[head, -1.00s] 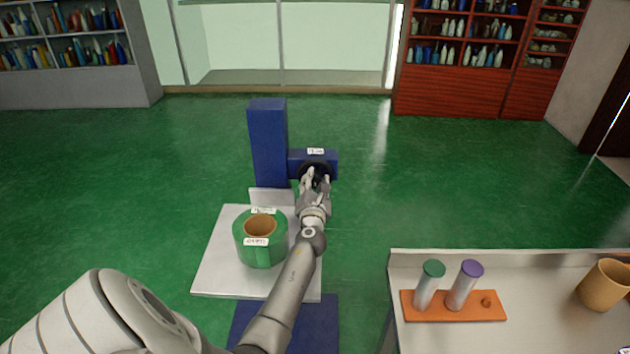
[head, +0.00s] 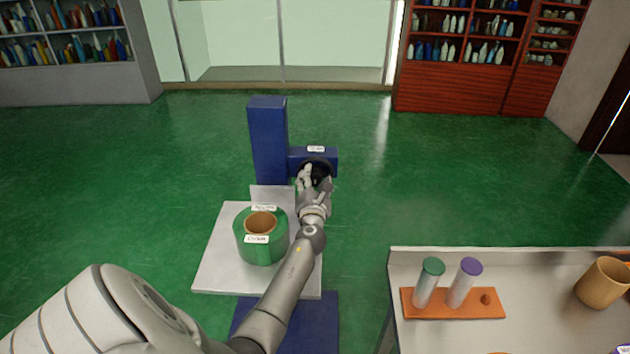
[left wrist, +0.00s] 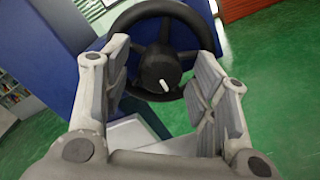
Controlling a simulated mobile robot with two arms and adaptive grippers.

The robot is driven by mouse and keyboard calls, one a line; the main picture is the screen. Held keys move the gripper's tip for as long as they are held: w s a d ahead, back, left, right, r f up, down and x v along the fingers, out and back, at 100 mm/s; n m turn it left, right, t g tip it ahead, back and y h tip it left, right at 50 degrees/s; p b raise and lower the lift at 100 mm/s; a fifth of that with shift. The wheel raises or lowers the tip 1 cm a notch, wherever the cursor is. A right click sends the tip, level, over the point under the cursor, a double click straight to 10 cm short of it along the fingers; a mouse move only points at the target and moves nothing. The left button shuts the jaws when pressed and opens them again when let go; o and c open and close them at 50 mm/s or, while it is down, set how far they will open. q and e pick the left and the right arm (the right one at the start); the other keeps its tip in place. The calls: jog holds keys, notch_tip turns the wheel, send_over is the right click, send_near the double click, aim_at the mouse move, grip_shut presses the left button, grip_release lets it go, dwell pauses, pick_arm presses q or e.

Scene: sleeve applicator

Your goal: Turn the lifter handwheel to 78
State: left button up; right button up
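The lifter handwheel (head: 322,166) is a black spoked wheel on the blue lifter housing (head: 328,157), beside a tall blue column (head: 268,140). In the left wrist view the handwheel (left wrist: 153,14) faces me, with a short white mark on its hub. My left gripper (head: 317,178) is at the wheel. In the left wrist view my left gripper (left wrist: 160,60) has its fingers wide apart, with the hub showing between them. Each finger overlaps one side of the rim; I cannot tell whether they touch it. My right gripper is not in view.
A green roll (head: 262,249) with a brown core sits on the lifter's pale platform (head: 216,272), close to my left arm. At right, a table (head: 560,330) holds an orange stand (head: 455,310) with two capped cylinders and a tan mug (head: 603,283). Green floor lies open around the lifter.

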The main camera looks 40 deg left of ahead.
pick_arm(q)
jog(key=shift+d, duration=0.1)
jog(key=v, duration=1.2)
dwell(0.5)
